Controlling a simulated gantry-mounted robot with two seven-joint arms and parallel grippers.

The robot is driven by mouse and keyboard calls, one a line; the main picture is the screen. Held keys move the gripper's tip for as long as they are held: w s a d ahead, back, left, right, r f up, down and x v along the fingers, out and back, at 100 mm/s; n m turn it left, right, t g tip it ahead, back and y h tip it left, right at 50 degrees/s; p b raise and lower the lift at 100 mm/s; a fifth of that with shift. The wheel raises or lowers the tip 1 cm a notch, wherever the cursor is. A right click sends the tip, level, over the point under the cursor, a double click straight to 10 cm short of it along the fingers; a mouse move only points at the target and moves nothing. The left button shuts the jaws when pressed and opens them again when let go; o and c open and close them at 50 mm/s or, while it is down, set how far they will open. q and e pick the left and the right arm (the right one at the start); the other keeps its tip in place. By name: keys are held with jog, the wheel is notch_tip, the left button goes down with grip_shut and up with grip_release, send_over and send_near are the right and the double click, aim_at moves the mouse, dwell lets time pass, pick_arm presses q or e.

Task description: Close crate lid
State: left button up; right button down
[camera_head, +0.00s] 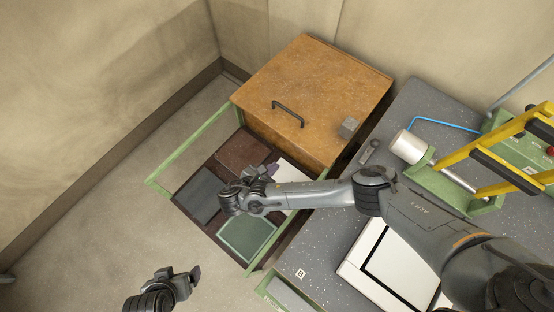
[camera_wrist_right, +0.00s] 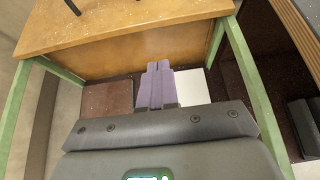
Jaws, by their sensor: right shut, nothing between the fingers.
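The crate is a green-framed open bin (camera_head: 186,157) with dark, grey, green and white panels inside. Its lid seems to be the orange-brown wooden cover (camera_head: 318,90) with a black handle (camera_head: 288,113), which lies over the back part; the front part is uncovered. My right gripper (camera_head: 268,169) hangs over the open part, in front of the cover's front face. In the right wrist view its purple fingers (camera_wrist_right: 158,84) are together and empty, pointing at that wooden face (camera_wrist_right: 130,58); contact cannot be told. My left gripper (camera_head: 190,278) is low at the bottom, away from the crate.
A small grey block (camera_head: 349,127) sits on the wooden cover's right corner. A speckled grey bench (camera_head: 327,220) stands close on the right, with a white framed panel (camera_head: 360,268), a white cylinder (camera_head: 408,147) and yellow-black bars (camera_head: 497,155). Floor left of the crate is clear.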

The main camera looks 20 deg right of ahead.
send_near(297, 146)
notch_tip(297, 146, down, 3)
jog(key=shift+w+d+f+b, duration=0.1)
jog(key=shift+w+d, duration=0.3)
jog(key=shift+d, duration=0.4)
jog(key=shift+w+d+b, duration=0.1)
jog(key=shift+w+d, duration=0.3)
jog(key=shift+d, duration=0.4)
jog(key=shift+w+d+f+b, duration=0.1)
jog(key=shift+w+d, duration=0.3)
jog(key=shift+d, duration=0.45)
